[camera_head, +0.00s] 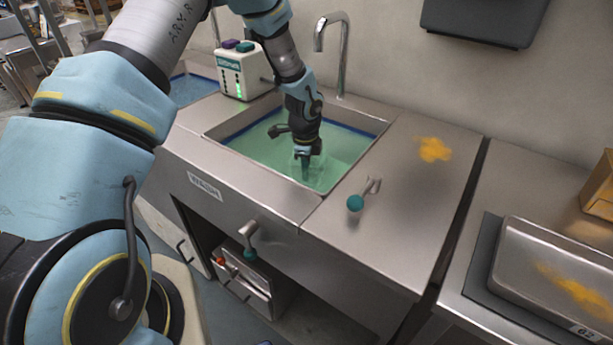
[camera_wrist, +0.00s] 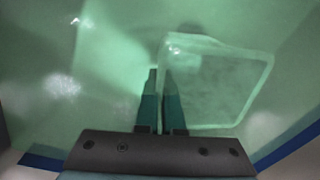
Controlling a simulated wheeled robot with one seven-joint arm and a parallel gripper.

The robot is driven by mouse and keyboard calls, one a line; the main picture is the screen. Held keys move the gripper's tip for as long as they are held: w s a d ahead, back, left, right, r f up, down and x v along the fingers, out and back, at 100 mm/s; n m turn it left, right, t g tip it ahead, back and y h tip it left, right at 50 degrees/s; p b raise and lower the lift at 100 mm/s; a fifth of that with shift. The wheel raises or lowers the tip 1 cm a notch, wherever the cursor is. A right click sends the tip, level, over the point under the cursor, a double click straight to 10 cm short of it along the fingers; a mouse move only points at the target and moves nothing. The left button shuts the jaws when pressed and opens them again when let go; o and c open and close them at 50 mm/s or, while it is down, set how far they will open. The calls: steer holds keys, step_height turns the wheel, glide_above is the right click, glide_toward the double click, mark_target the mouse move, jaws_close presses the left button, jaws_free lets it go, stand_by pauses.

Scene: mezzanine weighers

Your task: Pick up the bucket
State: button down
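A clear, square-sided container, seemingly the bucket (camera_wrist: 222,88), sits in the green liquid of the sink. In the wrist view it lies mostly to the right of my fingers. In the head view only a faint clear shape shows around the fingertips. My gripper (camera_head: 304,163) points down into the sink. In the wrist view its two dark teal fingers (camera_wrist: 160,95) are close together, one on each side of the container's left wall, with a thin pale strip between them. The container's lower part is blurred by the liquid.
The steel sink (camera_head: 228,129) has a tap (camera_head: 342,55) behind it and a white box with green lights (camera_head: 238,76) at its back left. The counter on the right has a yellow stain (camera_head: 434,149) and a teal-knobbed lever (camera_head: 356,202). A steel scale (camera_head: 550,270) stands further right.

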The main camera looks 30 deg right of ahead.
step_height(320, 180, up, 25)
steer(key=p, duration=0.4)
steer(key=shift+r+p, duration=0.2)
steer(key=shift+p, duration=0.1)
steer(key=shift+a+f, duration=0.1)
stand_by(1.2)
